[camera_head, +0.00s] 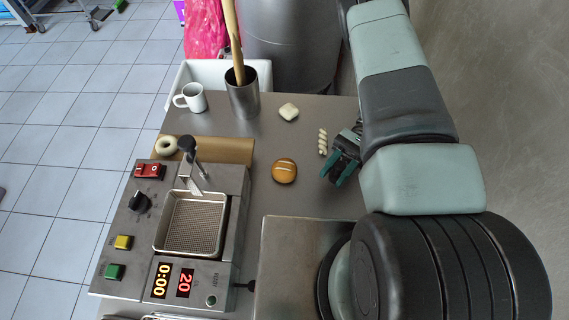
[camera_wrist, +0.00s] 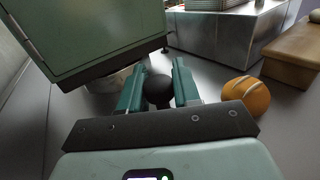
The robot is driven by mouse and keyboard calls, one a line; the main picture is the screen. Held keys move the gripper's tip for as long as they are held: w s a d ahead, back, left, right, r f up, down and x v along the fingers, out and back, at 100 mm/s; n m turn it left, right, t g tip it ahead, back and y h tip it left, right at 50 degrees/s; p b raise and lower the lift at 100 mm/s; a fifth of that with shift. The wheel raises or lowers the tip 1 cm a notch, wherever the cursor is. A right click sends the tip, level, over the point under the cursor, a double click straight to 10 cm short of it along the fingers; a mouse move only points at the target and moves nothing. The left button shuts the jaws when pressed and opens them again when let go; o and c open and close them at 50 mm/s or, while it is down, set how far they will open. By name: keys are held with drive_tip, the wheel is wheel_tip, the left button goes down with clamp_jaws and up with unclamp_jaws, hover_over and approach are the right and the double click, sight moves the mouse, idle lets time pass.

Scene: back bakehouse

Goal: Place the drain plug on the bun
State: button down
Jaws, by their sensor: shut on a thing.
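The bun (camera_head: 284,171), round and golden brown with a pale line across it, lies on the steel counter left of my gripper (camera_head: 341,172). In the wrist view the bun (camera_wrist: 246,97) is to the right of my fingers, apart from them. My gripper (camera_wrist: 157,84) is shut on a dark rounded thing, the drain plug (camera_wrist: 157,92), between its teal fingers. The plug's lower part is hidden by the gripper body. In the head view the plug cannot be made out clearly against the dark gripper parts.
A twisted dough piece (camera_head: 322,141) lies close behind my gripper, and a pale dough piece (camera_head: 289,112) farther back. A fryer-like machine (camera_head: 232,215) and wooden board (camera_head: 228,150) stand left of the bun. A metal box (camera_head: 300,245) stands in front. Counter between gripper and bun is clear.

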drive_tip(key=a+r+m+t+y, duration=0.4)
drive_tip(key=a+m+t+y, duration=0.3)
drive_tip(key=a, duration=0.3)
wheel_tip(320, 180, up, 6)
drive_tip(key=f+m+t, duration=0.1)
drive_tip(key=m+t, duration=0.2)
drive_tip(key=t, duration=0.3)
hover_over(281, 166)
drive_tip(key=shift+t+y, duration=0.3)
drive_tip(key=f, duration=0.9)
drive_tip(key=shift+a, duration=0.4)
drive_tip(key=c, duration=0.8)
unclamp_jaws()
drive_tip(key=shift+d, duration=0.1)
drive_tip(key=shift+d, duration=0.35)
drive_tip(key=d, duration=0.4)
drive_tip(key=shift+w+d, duration=0.2)
drive_tip(key=shift+d, duration=0.1)
wheel_tip(281, 166, up, 7)
drive_tip(key=shift+a, duration=0.25)
